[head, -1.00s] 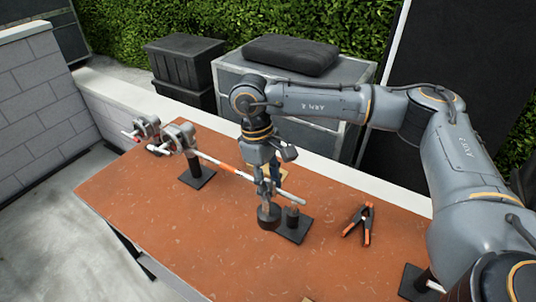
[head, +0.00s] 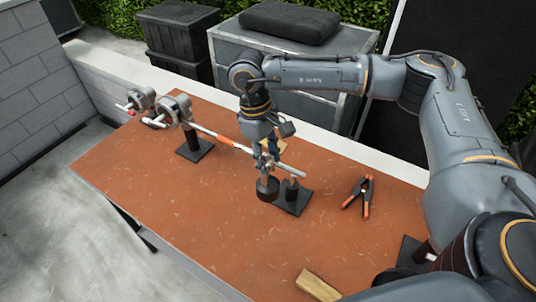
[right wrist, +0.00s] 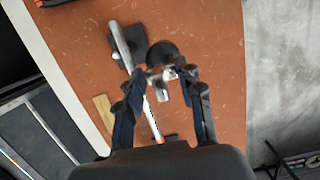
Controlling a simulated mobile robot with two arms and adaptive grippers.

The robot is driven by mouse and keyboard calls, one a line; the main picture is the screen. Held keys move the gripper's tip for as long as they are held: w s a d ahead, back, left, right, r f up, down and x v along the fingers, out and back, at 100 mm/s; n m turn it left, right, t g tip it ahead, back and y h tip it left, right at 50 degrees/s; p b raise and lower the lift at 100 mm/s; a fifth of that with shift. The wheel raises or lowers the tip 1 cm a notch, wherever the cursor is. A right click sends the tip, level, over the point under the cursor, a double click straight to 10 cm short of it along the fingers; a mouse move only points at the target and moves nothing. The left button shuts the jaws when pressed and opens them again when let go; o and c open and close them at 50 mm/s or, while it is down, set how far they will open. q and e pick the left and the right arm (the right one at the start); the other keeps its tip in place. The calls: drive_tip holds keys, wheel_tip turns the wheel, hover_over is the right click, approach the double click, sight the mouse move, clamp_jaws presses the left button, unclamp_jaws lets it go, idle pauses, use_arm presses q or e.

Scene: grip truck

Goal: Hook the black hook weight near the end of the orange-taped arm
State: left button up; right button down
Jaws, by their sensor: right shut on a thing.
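The black hook weight (head: 268,191) hangs below my right gripper (head: 269,160), which is shut on its metal hook. In the right wrist view the weight's dark disc (right wrist: 162,53) shows just beyond my fingertips (right wrist: 158,80). The silver arm with orange tape (head: 228,139) runs from the clamp at left to behind my gripper, and its bare end (head: 291,170) shows just right of it. The weight is close to this end. My fingers hide whether the hook goes around the rod. My left gripper is not in view.
A black-based stand (head: 293,203) stands right beside the weight. An orange-tipped spring clamp (head: 359,196) lies to the right. A wooden block (head: 317,285) is near the front edge. Clamp stands (head: 193,148) are at the left. The table's front left (head: 190,215) is clear.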

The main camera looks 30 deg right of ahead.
sight(281, 163)
drive_tip(key=shift+w+d, duration=0.1)
drive_tip(key=shift+d, duration=0.05)
idle(0.6)
drive_tip(key=shift+d, duration=0.1)
drive_tip(key=shift+w+d+r+b, duration=0.1)
drive_tip(key=shift+w+d+b, duration=0.4)
drive_tip(key=shift+d, duration=0.4)
drive_tip(key=shift+w+d+b, duration=0.35)
drive_tip(key=shift+w+d, duration=0.2)
drive_tip(key=shift+d, duration=0.4)
drive_tip(key=shift+f, duration=0.25)
drive_tip(key=shift+f+b, duration=0.7)
drive_tip(key=shift+b, duration=0.2)
